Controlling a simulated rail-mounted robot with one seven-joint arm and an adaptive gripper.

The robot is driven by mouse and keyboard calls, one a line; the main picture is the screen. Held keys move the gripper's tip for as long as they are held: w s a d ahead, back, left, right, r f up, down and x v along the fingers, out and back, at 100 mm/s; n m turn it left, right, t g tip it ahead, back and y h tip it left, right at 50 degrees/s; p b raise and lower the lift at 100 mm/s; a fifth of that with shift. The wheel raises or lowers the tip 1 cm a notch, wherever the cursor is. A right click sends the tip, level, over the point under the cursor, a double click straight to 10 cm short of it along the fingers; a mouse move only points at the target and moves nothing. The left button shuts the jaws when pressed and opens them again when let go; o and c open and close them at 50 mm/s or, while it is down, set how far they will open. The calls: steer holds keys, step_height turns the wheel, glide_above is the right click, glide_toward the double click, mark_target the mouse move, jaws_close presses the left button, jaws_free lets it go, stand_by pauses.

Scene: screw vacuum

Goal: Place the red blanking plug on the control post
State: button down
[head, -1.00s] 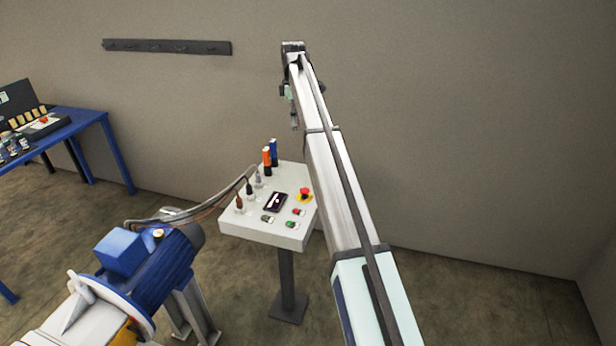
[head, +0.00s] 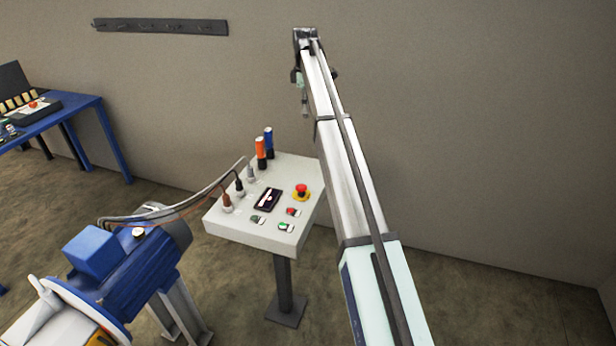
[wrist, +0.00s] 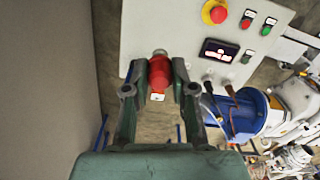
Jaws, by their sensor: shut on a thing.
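The red blanking plug (wrist: 158,75) is held between the fingertips of my gripper (wrist: 158,88), which is shut on it in the wrist view. In the head view my gripper (head: 304,105) hangs small at the far end of my arm, and the plug cannot be made out there. The control post (head: 303,168) has a white sloping panel on a dark column; the panel (wrist: 145,20) also shows beyond the plug in the wrist view. In the head view my gripper appears above and right of the panel's far edge. The plug appears apart from the panel.
Cables run to a blue motor (head: 130,265). A blue table (head: 85,108) stands left. A wall lies behind.

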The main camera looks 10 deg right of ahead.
step_height(320, 180, down, 4)
steer(key=shift+w+r+b, duration=0.1)
steer(key=shift+r+b, duration=0.1)
steer(key=shift+b, duration=0.95)
step_height(320, 180, down, 20)
steer(key=p, duration=0.6)
steer(key=c, duration=1)
jaws_free()
steer(key=shift+o, duration=0.2)
step_height(320, 180, up, 12)
steer(key=b, duration=0.3)
steer(key=shift+b, duration=0.3)
